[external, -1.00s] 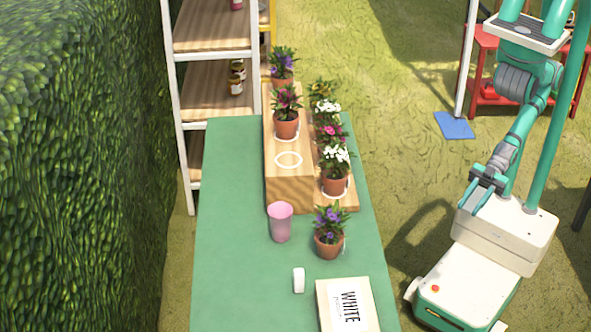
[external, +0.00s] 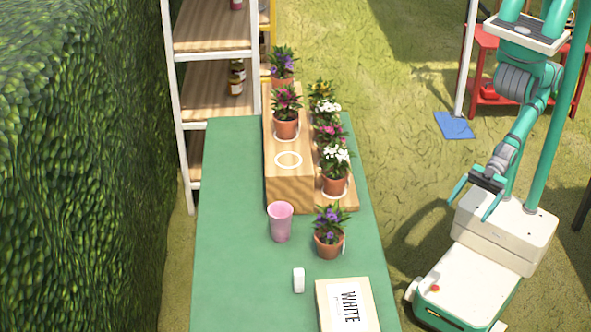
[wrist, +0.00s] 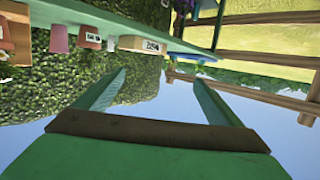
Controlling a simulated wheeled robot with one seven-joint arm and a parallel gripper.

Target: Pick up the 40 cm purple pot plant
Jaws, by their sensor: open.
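A purple-flowered plant in a terracotta pot (external: 328,242) stands on the green table, right of the pink cup. Its labelled pot (wrist: 90,37) also shows in the upside-down wrist view, where the label is too small to read. A second purple-flowered plant (external: 283,62) stands on the far end of the wooden stand. I cannot tell sizes from labels. My gripper (external: 474,204) is open and empty above my base, right of the table and apart from both plants. In the wrist view its fingers (wrist: 160,77) are spread wide with nothing between them.
The wooden stand (external: 290,190) holds several other potted plants and an empty white ring. Grass lies between table and base.

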